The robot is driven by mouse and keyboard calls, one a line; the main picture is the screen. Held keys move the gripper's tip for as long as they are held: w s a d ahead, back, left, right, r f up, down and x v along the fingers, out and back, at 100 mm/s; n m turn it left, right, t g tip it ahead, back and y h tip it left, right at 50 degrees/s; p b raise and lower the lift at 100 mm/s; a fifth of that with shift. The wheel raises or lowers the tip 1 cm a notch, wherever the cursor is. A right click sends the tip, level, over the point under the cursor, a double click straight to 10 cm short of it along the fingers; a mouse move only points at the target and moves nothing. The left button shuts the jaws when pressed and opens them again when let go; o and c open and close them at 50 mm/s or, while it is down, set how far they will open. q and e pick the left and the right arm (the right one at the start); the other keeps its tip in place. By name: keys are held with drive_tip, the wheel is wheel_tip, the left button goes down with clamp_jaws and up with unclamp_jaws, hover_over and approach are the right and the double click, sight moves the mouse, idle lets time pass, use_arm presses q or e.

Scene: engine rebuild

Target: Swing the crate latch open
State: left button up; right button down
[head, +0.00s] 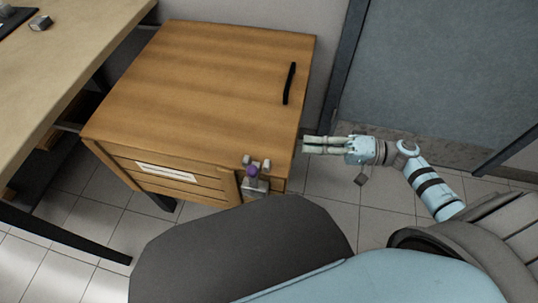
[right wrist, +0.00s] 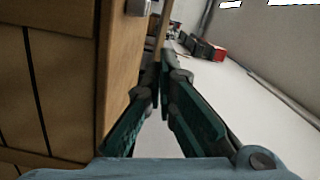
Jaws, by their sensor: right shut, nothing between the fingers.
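The wooden crate (head: 200,75) stands in the middle of the head view, with a black handle (head: 289,83) on its lid. The crate latch (head: 253,178), grey metal with a purple part, is on the front face near the right corner. I cannot tell its exact swing position. My right gripper (head: 306,145) is shut and empty, just off the crate's right side and apart from the latch. In the right wrist view the gripper (right wrist: 162,72) points along the crate's wooden side (right wrist: 122,60), and a grey metal piece (right wrist: 138,7) shows at the top. My left gripper is out of view.
A pale wooden table (head: 70,60) stands at the left with a small grey object (head: 40,22) on it. A grey door (head: 430,70) is behind on the right. Tiled floor (head: 350,195) is open right of the crate. A red box (right wrist: 219,54) is far off.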

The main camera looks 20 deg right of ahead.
sight(267, 163)
drive_tip(key=x, duration=1)
drive_tip(key=shift+r, duration=0.1)
drive_tip(key=shift+s+a+f+p, duration=0.25)
drive_tip(key=shift+s+a, duration=0.3)
drive_tip(key=shift+s, duration=0.25)
drive_tip(key=shift+s+a+f+p, duration=0.25)
drive_tip(key=shift+s+a, duration=0.35)
drive_tip(key=shift+s, duration=0.15)
drive_tip(key=shift+s+b, duration=0.1)
drive_tip(key=shift+b, duration=0.2)
drive_tip(key=shift+s+a+r+n, duration=0.1)
drive_tip(key=shift+a+n, duration=0.05)
drive_tip(key=shift+n, duration=0.15)
